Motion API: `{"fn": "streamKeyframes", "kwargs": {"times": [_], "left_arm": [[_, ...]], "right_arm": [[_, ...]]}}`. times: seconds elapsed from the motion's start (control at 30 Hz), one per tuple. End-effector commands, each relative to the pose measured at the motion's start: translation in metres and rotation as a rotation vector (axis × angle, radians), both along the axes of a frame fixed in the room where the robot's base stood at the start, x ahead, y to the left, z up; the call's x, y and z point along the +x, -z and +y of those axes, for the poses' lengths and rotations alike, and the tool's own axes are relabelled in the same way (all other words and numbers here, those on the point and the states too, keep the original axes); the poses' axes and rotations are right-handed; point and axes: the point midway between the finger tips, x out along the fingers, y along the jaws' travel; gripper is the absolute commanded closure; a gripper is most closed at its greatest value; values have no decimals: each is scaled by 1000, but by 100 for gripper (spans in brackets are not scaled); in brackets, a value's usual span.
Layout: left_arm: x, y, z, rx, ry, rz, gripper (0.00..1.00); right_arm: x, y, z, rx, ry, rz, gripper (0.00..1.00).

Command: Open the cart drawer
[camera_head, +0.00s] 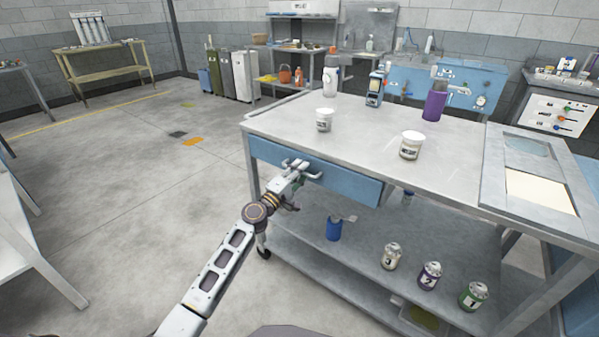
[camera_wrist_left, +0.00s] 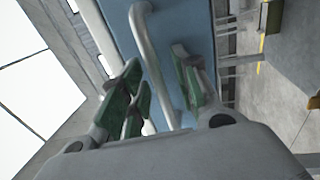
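The cart (camera_head: 460,163) has a grey top and a blue drawer (camera_head: 345,187) under its front edge. The drawer looks shut, its front close under the top. A light metal bar handle (camera_head: 314,172) is on the drawer front. My left gripper (camera_head: 298,167) is at this handle. In the left wrist view the handle (camera_wrist_left: 152,50) runs between the two green-padded fingers of my left gripper (camera_wrist_left: 157,68). The fingers stand apart, with a gap showing beside the bar. The blue drawer front (camera_wrist_left: 122,40) lies behind. My right gripper is not in view.
The lower shelf (camera_head: 330,262) holds a blue cup (camera_head: 334,230) and several cans. The floor (camera_head: 130,190) left of the cart is clear.

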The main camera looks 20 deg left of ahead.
Motion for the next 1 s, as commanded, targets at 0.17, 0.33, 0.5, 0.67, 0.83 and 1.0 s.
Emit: {"fn": "streamKeyframes", "kwargs": {"times": [0.17, 0.33, 0.5, 0.67, 0.83, 1.0], "left_arm": [[0, 0, 0, 0, 0, 0, 69], [0, 0, 0, 0, 0, 0, 78], [0, 0, 0, 0, 0, 0, 100], [0, 0, 0, 0, -1, 0, 100], [0, 0, 0, 0, 0, 0, 100], [-1, 1, 1, 0, 0, 1, 100]], "right_arm": [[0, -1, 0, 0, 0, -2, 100], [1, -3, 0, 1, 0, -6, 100], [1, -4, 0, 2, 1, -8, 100], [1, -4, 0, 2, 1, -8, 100], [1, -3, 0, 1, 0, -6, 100], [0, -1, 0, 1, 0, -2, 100]]}}
